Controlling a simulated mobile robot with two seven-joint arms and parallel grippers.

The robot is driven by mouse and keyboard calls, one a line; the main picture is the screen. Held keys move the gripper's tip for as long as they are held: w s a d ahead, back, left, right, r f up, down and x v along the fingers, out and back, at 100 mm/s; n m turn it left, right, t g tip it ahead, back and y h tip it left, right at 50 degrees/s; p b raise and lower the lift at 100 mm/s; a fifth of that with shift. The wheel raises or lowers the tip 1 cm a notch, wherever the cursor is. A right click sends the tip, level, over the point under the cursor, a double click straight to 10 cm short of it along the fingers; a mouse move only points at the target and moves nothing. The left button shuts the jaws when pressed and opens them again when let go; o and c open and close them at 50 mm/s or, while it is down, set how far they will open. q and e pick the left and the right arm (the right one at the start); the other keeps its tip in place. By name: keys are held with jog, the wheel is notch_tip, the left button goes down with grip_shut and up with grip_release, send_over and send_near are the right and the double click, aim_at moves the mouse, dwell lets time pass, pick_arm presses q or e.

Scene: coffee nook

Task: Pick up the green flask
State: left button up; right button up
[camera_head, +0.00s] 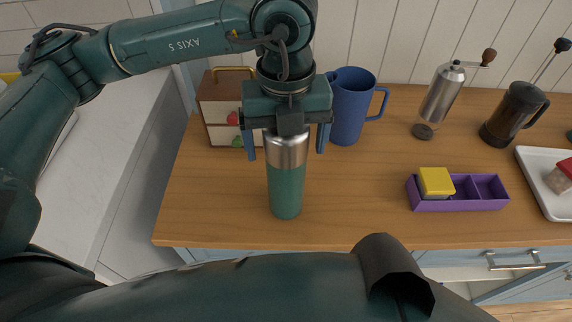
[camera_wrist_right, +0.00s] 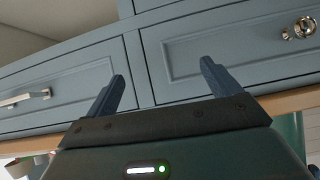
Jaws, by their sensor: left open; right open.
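The green flask (camera_head: 287,188) stands upright on the wooden counter, with a green body and a silver upper part. My left gripper (camera_head: 286,150) is above it in the head view, open, with one blue finger on each side of the flask's silver top. The gripper body hides the very top of the flask. I cannot tell whether the fingers touch it. My right gripper (camera_wrist_right: 162,88) is open and empty in the right wrist view, facing blue drawer fronts. Its fingers do not show in the head view.
A blue pitcher (camera_head: 349,108) stands close behind the flask, and a wooden box (camera_head: 218,107) is behind left. A purple tray (camera_head: 461,204) holds a yellow-topped block (camera_head: 436,182). A grinder (camera_head: 441,95), a French press (camera_head: 511,115) and a white tray (camera_head: 542,190) are at right.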

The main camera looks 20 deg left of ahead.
pick_arm(q)
jog(key=shift+f, duration=0.5)
jog(key=c, duration=1.6)
